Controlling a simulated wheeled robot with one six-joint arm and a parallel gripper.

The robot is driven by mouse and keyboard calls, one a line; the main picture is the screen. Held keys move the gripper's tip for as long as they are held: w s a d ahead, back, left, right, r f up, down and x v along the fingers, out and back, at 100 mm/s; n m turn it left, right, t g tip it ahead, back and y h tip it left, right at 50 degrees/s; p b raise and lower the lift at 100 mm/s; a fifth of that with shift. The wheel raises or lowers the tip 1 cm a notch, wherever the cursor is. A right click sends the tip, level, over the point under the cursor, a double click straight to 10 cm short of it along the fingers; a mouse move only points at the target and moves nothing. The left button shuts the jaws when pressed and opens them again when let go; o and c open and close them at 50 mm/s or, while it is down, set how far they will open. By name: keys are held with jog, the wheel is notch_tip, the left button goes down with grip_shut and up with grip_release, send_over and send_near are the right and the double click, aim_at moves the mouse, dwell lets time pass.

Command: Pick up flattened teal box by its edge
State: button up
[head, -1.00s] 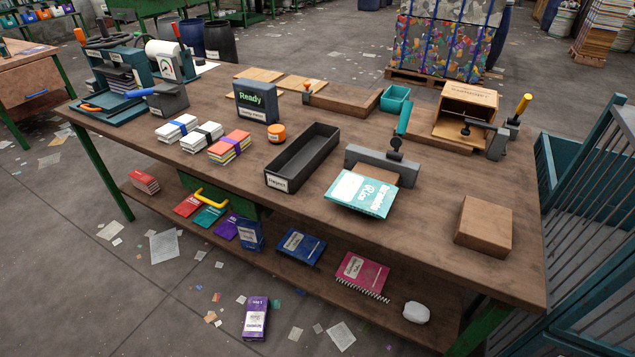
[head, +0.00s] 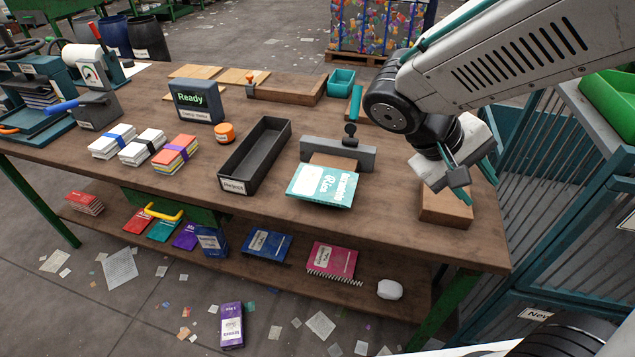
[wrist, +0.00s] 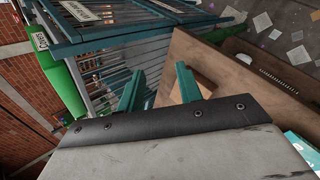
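The flattened teal box (head: 323,186), with white lettering and a pale panel, lies tilted on a small brown block (head: 335,160) in front of a grey bar-shaped fixture on the table. Its near edge reaches toward the table's front edge. A corner of the box also shows at the lower right of the wrist view (wrist: 301,147). My gripper (head: 462,185) is to the right of the box, above a brown carton (head: 446,204), and apart from the teal box. In the wrist view its two teal fingers (wrist: 160,88) stand apart with nothing between them.
A grey fixture with a black knob (head: 338,152) stands just behind the teal box. A black reject tray (head: 256,152) is to its left. Paper stacks, an orange puck (head: 224,133) and a Ready display (head: 197,101) are farther left. Teal barred cages (head: 585,190) stand right of the table.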

jog(key=w+a+f+n+t+h, duration=0.3)
jog(key=w+a+f+t+h, duration=0.15)
jog(key=w+a, duration=0.3)
jog(key=n+t+y, duration=0.6)
jog(key=n+t, duration=0.3)
jog(key=t, duration=0.4)
send_near(307, 199)
jog(key=x, duration=0.4)
jog(key=shift+w+d+r+y, duration=0.1)
jog(key=shift+d+r+y, duration=0.05)
jog(key=shift+d+y, duration=0.1)
jog(key=x, duration=0.7)
jog(key=shift+a, duration=0.15)
grip_shut()
